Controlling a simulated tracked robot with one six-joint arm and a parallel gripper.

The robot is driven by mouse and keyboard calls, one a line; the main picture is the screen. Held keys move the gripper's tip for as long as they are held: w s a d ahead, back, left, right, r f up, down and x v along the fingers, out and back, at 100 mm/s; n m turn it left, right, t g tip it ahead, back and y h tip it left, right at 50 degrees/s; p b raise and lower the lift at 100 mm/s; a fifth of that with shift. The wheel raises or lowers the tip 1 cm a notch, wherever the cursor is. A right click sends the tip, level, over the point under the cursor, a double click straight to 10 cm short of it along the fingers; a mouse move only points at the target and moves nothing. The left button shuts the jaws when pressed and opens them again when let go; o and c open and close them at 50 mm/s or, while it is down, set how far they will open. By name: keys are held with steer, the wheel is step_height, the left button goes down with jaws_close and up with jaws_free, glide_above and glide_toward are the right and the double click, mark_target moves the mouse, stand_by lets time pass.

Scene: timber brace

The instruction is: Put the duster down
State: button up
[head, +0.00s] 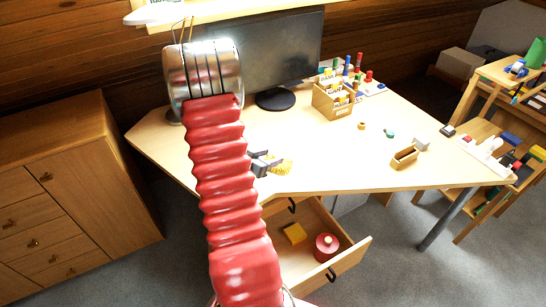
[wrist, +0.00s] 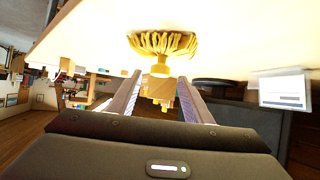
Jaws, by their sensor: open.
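The duster (head: 284,167) has a yellow fringed head and lies at the desk's near edge, left of the middle, in the head view. In the wrist view its spread yellow head (wrist: 163,43) is just beyond my fingertips, with its short yellow handle pointing back between my fingers. My gripper (head: 264,163) is at the duster's handle end, low over the desk top. In the wrist view my gripper (wrist: 160,78) has its two fingers apart, one on each side of the handle, with gaps showing. Whether a finger touches the handle is unclear. My arm hides part of the desk.
The pale wooden desk (head: 330,160) is mostly clear in the middle. A monitor (head: 280,55) and a wooden organiser (head: 335,100) stand at the back. A small open box (head: 404,158) sits at the right. Below, an open drawer (head: 350,258) holds a yellow block (head: 294,233) and red pot (head: 327,246).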

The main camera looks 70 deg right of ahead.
steer(key=v, duration=0.9)
steer(key=shift+a, duration=0.15)
stand_by(0.4)
